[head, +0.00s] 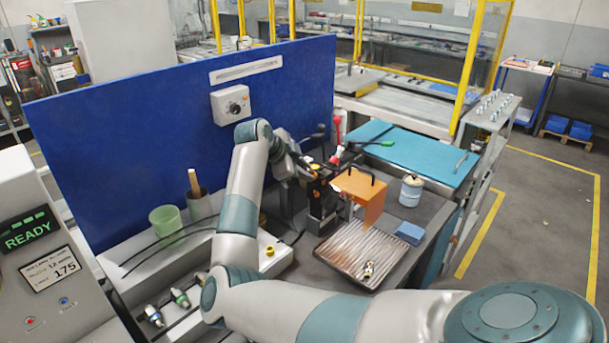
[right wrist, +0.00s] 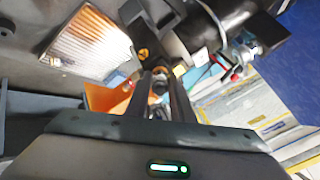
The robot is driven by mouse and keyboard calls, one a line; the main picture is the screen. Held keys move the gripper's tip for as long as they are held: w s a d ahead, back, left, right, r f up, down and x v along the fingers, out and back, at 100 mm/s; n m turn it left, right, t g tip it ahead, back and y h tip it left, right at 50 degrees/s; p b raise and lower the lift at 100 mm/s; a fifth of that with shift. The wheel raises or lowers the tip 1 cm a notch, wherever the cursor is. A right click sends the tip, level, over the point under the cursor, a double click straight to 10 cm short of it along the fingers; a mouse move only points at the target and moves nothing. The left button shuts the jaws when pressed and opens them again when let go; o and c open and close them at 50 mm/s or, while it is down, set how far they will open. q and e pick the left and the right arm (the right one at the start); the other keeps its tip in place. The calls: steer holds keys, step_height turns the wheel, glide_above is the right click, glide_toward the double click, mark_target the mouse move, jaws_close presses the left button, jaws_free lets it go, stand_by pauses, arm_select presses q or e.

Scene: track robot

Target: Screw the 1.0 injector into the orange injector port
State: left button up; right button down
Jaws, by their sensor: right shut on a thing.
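My right gripper (head: 314,172) is at the dark fixture (head: 321,205) on the bench, and the arm partly hides it. In the right wrist view its two fingers (right wrist: 160,80) are shut on a small metallic part with an orange tint (right wrist: 160,87), apparently an injector; no size mark is readable. Its tip is close to a dark block with an orange mark (right wrist: 143,53); I cannot tell whether it touches or is inside a port. Other injectors, one blue-ended (head: 153,315) and one green-ended (head: 180,297), lie in the pale rack at lower left. My left gripper is not in view.
An orange cover with a black handle (head: 362,200) stands right beside the fixture. A ribbed metal tray (head: 345,252) with small parts, a blue block (head: 409,233) and a white can (head: 411,191) are to its right. A blue panel (head: 120,130) stands behind.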

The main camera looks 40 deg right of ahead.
steer(key=shift+f+m+b, duration=0.15)
steer(key=shift+m+b, duration=1.05)
steer(key=shift+m, duration=0.1)
steer(key=shift+m, duration=0.3)
